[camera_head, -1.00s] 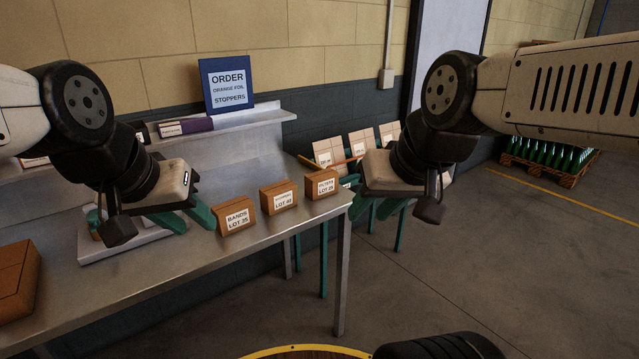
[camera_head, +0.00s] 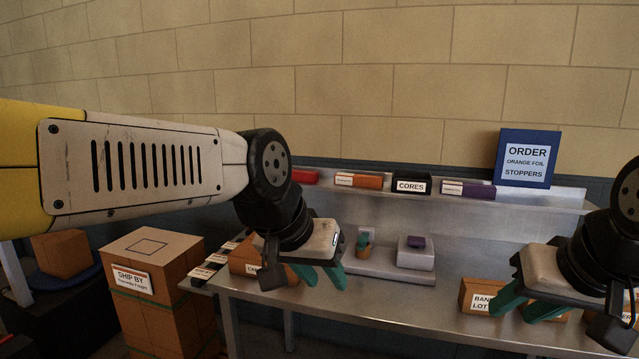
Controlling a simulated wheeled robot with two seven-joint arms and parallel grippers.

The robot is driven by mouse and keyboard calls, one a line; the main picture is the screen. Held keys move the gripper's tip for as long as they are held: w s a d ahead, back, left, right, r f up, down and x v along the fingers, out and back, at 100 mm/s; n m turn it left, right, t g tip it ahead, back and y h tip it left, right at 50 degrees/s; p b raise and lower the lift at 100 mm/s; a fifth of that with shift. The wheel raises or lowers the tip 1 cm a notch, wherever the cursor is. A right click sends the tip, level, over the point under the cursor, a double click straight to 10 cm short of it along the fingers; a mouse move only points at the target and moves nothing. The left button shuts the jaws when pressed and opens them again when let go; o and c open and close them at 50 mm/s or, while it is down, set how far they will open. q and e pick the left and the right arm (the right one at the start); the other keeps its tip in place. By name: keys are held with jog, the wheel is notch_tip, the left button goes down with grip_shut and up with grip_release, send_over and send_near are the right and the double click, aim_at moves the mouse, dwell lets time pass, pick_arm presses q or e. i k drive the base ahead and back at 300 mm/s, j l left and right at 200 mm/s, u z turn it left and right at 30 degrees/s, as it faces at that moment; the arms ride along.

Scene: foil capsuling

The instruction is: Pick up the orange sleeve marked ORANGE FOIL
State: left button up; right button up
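An orange sleeve (camera_head: 368,181) with a white label on its left end lies on the raised shelf at the back of the steel table; the label text is too small to read. My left gripper (camera_head: 322,278) is open and empty, in front of and below the shelf, left of the sleeve in the picture. My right gripper (camera_head: 526,305) is open and empty, at the right near the small labelled boxes. The blue order sign (camera_head: 526,158) reads ORANGE FOIL and STOPPERS.
A red sleeve (camera_head: 305,177), a black CORES box (camera_head: 411,184) and a purple sleeve (camera_head: 470,190) share the shelf. A grey fixture (camera_head: 416,253) with a purple piece stands below. Cartons (camera_head: 150,262) stand at left.

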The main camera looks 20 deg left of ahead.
aim_at(339, 178)
jog(key=u, duration=0.4)
jog(key=i+j+u, duration=0.2)
jog(key=i+u, duration=0.3)
jog(key=i+l+u, duration=0.1)
jog(key=i+u, duration=0.35)
jog(key=i, duration=0.3)
